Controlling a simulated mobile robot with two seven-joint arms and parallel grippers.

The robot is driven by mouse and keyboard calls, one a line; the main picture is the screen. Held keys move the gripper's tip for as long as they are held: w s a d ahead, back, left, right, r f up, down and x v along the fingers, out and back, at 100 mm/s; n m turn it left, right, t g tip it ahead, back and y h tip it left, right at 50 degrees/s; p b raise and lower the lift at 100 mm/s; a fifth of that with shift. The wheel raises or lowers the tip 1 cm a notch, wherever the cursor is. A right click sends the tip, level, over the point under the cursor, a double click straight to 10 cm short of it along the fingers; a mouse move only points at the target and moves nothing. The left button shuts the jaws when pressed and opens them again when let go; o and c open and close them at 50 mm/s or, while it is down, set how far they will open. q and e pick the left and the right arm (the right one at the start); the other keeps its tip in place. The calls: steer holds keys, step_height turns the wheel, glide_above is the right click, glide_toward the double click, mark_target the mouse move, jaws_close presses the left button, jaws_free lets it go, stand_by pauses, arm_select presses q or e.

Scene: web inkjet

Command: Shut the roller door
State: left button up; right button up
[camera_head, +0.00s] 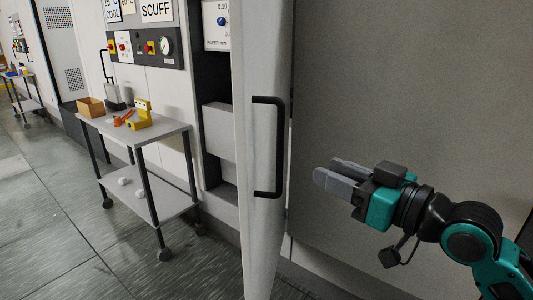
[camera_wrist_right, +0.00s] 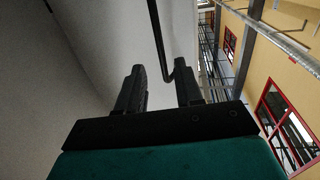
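The roller door (camera_head: 257,55) is a tall pale panel standing out from the machine, seen at a steep angle in the head view. Its black D-shaped handle (camera_head: 280,150) is upright on its face. My right gripper (camera_head: 325,178) is to the right of the handle, apart from it in the head view. In the right wrist view its two fingers (camera_wrist_right: 160,72) are spread with nothing clamped, and the black handle (camera_wrist_right: 155,30) shows beyond and between the fingertips. My left gripper is out of view.
A grey trolley (camera_head: 180,133) with a cardboard box (camera_head: 91,107) and a yellow part (camera_head: 140,115) stands left of the door. A large grey machine panel (camera_head: 400,80) is behind my right arm. The floor (camera_head: 50,220) at the left is clear.

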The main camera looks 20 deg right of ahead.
steer(key=p+x, duration=0.1)
steer(key=x, duration=1.1)
steer(key=shift+w+a+f, duration=0.1)
steer(key=shift+w+a, duration=0.05)
steer(key=shift+w, duration=0.15)
steer(key=shift+c, duration=0.4)
jaws_close()
